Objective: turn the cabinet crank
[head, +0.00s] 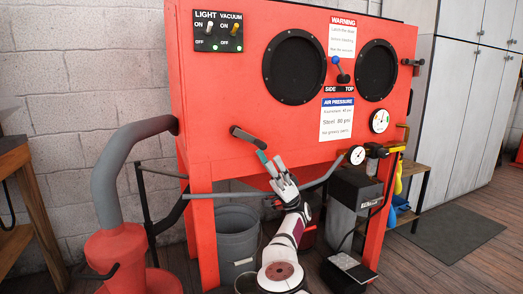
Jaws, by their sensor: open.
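The red cabinet (230,90) stands in front of me on red legs. A short dark bar-shaped handle (248,137), which looks like the crank, sticks out at the lower left of its front panel and slants down to the right. My gripper (270,157) is open, with its fingers pointing up just below and right of the bar's lower end. One fingertip overlaps or comes very near that end in the picture; I cannot tell whether they touch. Nothing shows between the fingers.
A lever with a blue knob (337,61) is higher on the panel, between two round black ports. A grey pipe (333,172) runs across below the panel, close to my gripper. A grey bin (237,240) and a black box (355,187) stand underneath.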

